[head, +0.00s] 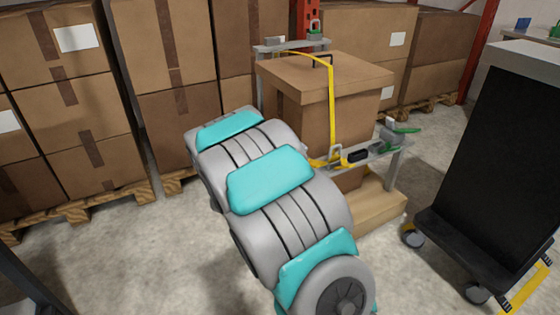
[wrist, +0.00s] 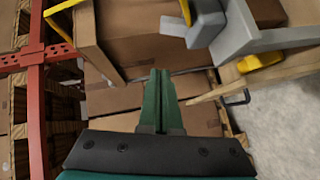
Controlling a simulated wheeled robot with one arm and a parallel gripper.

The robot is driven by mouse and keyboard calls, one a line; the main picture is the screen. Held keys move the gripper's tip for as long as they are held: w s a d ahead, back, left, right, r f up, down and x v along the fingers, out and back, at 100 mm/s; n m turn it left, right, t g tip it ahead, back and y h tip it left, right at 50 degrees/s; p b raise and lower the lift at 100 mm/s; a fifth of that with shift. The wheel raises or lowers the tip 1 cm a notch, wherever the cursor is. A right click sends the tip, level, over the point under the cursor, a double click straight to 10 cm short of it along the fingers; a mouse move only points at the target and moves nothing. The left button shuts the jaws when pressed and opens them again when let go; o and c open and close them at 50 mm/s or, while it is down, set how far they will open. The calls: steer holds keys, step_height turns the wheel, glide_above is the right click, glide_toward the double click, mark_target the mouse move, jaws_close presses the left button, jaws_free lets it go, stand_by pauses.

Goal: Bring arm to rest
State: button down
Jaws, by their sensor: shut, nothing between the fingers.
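My gripper (wrist: 161,78) shows in the wrist view as two dark green fingers, pressed together with nothing between them. It points toward brown cartons (wrist: 120,97) and appears clear of them, though the exact gap cannot be told. In the head view my grey and teal arm runs from the lower middle up to the left, and my gripper is hidden there.
A strapped carton (head: 335,115) stands beside my arm, with a grey bracket (head: 375,158) and yellow strap (head: 331,100). Stacked cartons (head: 70,150) on pallets line the back. A black wheeled cart (head: 495,150) stands right. A red post (wrist: 36,110) shows in the wrist view.

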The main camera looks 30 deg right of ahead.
steer(key=s+a+m+g+y, duration=0.25)
steer(key=s+a+y, duration=0.35)
steer(key=a, duration=0.4)
steer(key=s+a+m+g+y, duration=0.1)
steer(key=s+a+g+y, duration=0.25)
steer(key=s+a, duration=0.55)
steer(key=s+r+m+g, duration=0.2)
steer(key=s+g, duration=0.1)
steer(key=s, duration=1.2)
steer(key=s+r+m+g+y, duration=0.1)
steer(key=s+g, duration=0.3)
steer(key=s, duration=1.1)
steer(key=shift+s+a+r+m+g, duration=0.25)
steer(key=shift+s+r+m+g, duration=0.15)
steer(key=shift+r, duration=0.25)
